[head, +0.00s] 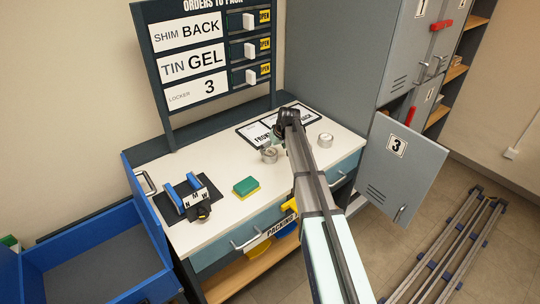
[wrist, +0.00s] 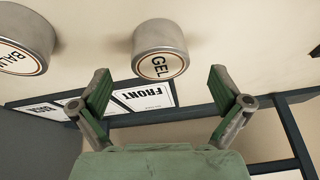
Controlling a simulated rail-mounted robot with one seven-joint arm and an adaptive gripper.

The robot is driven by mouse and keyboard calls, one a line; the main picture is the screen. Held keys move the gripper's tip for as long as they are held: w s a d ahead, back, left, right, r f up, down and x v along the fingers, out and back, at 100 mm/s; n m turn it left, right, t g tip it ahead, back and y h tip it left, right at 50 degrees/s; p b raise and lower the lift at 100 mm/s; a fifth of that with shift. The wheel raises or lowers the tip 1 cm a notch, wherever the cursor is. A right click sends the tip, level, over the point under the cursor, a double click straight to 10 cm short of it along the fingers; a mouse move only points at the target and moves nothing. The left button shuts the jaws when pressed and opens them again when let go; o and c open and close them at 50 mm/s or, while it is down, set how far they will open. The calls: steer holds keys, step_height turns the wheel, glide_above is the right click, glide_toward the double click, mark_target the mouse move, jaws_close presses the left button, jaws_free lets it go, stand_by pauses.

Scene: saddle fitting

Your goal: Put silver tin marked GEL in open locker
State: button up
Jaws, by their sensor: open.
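The silver tin marked GEL (wrist: 160,50) stands ahead of my open gripper (wrist: 158,88) in the wrist view, roughly centred between the fingers and beyond their tips. Nothing is between the fingers. In the head view, a tin (head: 269,155) that matches it stands on the white worktop beside my gripper (head: 280,138), whose fingers are largely hidden by the arm. A second silver tin, marked BALM (wrist: 24,42), stands to the left in the wrist view. It appears right of my arm in the head view (head: 325,140). The locker door marked 3 (head: 400,170) hangs open at right; its interior is mostly hidden.
A board (head: 212,60) reads TIN GEL, LOCKER 3. A FRONT/BACK mat (head: 256,133) lies behind the tins. A green-yellow sponge (head: 246,186), a blue holder (head: 184,194) and a blue bin (head: 95,255) are at left. Metal rails (head: 450,245) lie on the floor.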

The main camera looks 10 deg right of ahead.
mark_target(271, 152)
steer(key=p+x, duration=0.1)
steer(key=x, duration=0.3)
steer(key=shift+w, duration=0.1)
steer(key=shift+r, duration=0.1)
steer(key=c, duration=1.5)
steer(key=shift+o, duration=0.2)
